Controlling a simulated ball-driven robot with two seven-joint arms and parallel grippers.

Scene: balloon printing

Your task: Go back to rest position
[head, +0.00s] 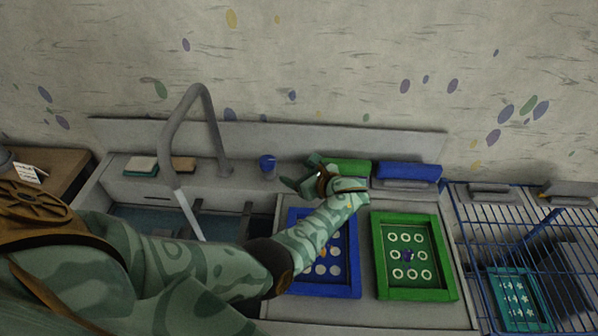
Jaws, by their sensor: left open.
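My left arm comes in from the left and reaches across the counter. My left gripper (303,180) is open, with nothing seen between its fingers. My left forearm covers part of a blue-framed screen (352,266) with pale round spots. My right gripper is not in view.
A green-framed screen (450,263) with white rings lies to the right. A blue block-like object (409,172) sits behind it. A sink with a grey faucet (219,135) is left. A blue wire rack (500,222) stands right, with a teal frame (493,296) below.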

